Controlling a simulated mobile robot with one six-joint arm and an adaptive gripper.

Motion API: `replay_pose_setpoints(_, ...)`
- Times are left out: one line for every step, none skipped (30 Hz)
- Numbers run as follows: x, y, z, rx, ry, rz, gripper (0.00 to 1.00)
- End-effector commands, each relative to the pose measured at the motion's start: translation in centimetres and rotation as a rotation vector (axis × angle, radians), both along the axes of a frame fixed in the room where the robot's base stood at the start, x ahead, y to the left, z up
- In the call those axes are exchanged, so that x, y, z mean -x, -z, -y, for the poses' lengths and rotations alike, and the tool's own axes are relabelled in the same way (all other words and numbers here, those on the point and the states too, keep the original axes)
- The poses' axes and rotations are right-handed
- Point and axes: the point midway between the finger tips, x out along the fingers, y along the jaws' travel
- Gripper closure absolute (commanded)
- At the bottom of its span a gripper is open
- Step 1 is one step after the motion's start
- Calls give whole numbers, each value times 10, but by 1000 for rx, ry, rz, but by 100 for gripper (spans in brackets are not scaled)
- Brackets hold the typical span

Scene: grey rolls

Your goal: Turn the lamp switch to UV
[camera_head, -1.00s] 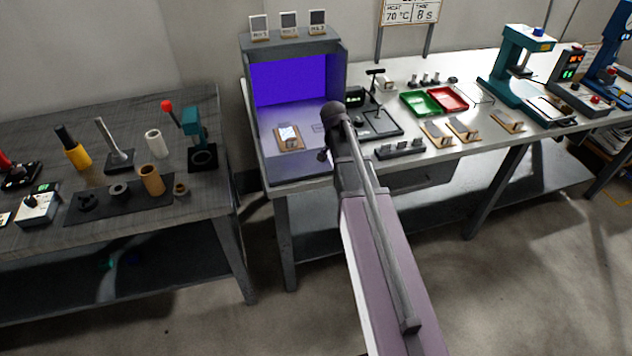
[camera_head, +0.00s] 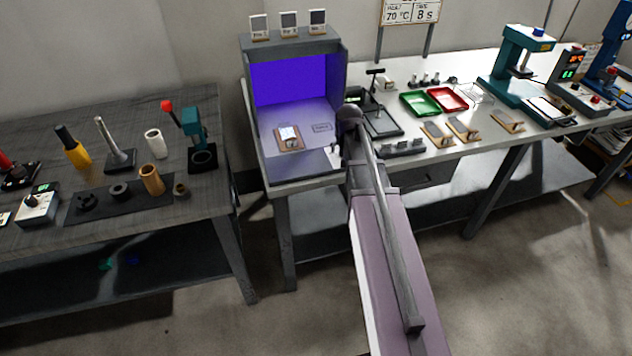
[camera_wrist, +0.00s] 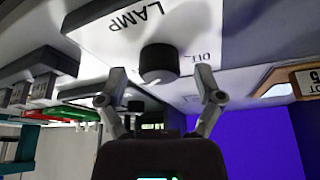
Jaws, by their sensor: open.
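The lamp switch is a black round knob (camera_wrist: 160,63) on a pale panel (camera_wrist: 95,45) marked LAMP and OFF in the wrist view. No UV mark can be read there, and I cannot tell which setting the knob points to. My gripper (camera_wrist: 161,88) is open, with its two fingers apart, one toward each side of the knob. The knob lies just past the fingertips, with nothing visibly gripped. In the head view my arm hides the knob and the gripper. The lamp booth (camera_head: 262,130) glows violet inside.
A small card on a wooden block (camera_head: 289,138) sits on the booth floor. Right of my arm are a black stand (camera_head: 383,124), a green tray (camera_head: 419,103), a red tray (camera_head: 447,99) and wooden blocks. The left bench (camera_head: 60,120) holds tools.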

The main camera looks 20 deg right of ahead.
Motion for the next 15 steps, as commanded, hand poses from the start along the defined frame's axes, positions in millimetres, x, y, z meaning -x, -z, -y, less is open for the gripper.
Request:
replay_pose_setpoints(0,0,1,-1,-24,0,15)
replay_pose_setpoints(0,0,1,0,-41,1,15)
replay_pose_setpoints(0,0,1,-1,-63,0,15)
replay_pose_setpoints(0,0,1,-2,-80,1,15)
replay_pose_setpoints(0,0,1,-1,-98,0,15)
replay_pose_setpoints(0,0,1,0,-119,0,15)
replay_pose_setpoints(0,0,1,-1,-136,0,15)
replay_pose_setpoints(0,0,1,0,-153,0,15)
replay_pose_setpoints(0,0,1,1,-176,0,15)
replay_pose_setpoints(0,0,1,0,-193,0,15)
replay_pose_setpoints(0,0,1,-1,-209,0,15)
replay_pose_setpoints(0,0,1,0,-232,0,15)
replay_pose_setpoints(0,0,1,0,-249,0,15)
replay_pose_setpoints(0,0,1,0,-265,0,15)
replay_pose_setpoints(0,0,1,-1,-288,0,15)
